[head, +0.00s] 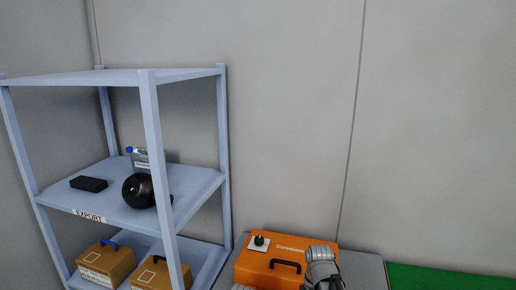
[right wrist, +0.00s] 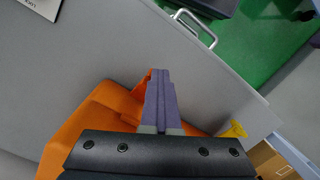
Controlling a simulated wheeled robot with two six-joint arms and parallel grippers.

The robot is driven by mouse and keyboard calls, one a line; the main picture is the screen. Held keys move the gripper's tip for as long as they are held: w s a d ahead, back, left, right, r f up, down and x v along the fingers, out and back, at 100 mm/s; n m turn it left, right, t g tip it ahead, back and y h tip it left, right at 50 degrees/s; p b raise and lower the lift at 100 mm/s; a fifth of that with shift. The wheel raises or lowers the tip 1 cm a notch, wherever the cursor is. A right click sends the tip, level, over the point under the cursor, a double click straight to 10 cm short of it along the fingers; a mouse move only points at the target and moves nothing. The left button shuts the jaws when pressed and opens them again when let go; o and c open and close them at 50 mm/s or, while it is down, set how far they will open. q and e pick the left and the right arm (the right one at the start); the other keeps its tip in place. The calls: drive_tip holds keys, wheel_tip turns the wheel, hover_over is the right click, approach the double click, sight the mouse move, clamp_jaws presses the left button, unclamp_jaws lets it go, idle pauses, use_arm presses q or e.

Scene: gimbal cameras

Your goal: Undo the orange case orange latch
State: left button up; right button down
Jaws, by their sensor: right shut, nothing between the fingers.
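The orange case (head: 262,266) sits on a grey surface at the bottom of the head view. It has a black handle and a white plate with a black knob on top. My right arm's grey wrist is at the case's right end there. In the right wrist view my right gripper (right wrist: 160,98) is shut and empty, with its fingers over the edge of the orange case (right wrist: 85,125). Orange shows on both sides of the fingers; I cannot clearly tell the orange latch apart. A grey sliver at the head view's bottom edge may be my left arm; its fingers do not show.
A blue-grey shelf (head: 152,110) stands at the left, with a black ball (head: 138,190), a black block (head: 88,184) and cardboard boxes (head: 105,266). A green surface (head: 450,279) lies right. A silver handle (right wrist: 197,27) and a yellow piece (right wrist: 233,130) are near my right gripper.

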drive_tip(key=w, duration=0.1)
drive_tip(key=w+t, duration=0.1)
drive_tip(key=w+d, duration=0.1)
drive_tip(key=shift+w+f+t, duration=0.3)
drive_tip(key=shift+w+f, duration=0.05)
drive_tip(key=shift+r, duration=0.1)
wheel_tip(320, 180, up, 4)
drive_tip(key=p, duration=0.3)
drive_tip(key=shift+s+f, duration=0.15)
drive_tip(key=shift+f, duration=0.1)
drive_tip(key=shift+w+r+p, duration=0.4)
drive_tip(key=shift+r+p, duration=0.15)
drive_tip(key=shift+p, duration=0.5)
drive_tip(key=shift+r+p, duration=0.25)
drive_tip(key=shift+p, duration=0.1)
drive_tip(key=shift+s+a+r+p, duration=0.1)
drive_tip(key=shift+s+r+p, duration=0.25)
drive_tip(key=shift+r+p, duration=0.4)
drive_tip(key=shift+s+r+p, duration=0.1)
drive_tip(key=shift+r+p, duration=0.25)
drive_tip(key=shift+r, duration=0.1)
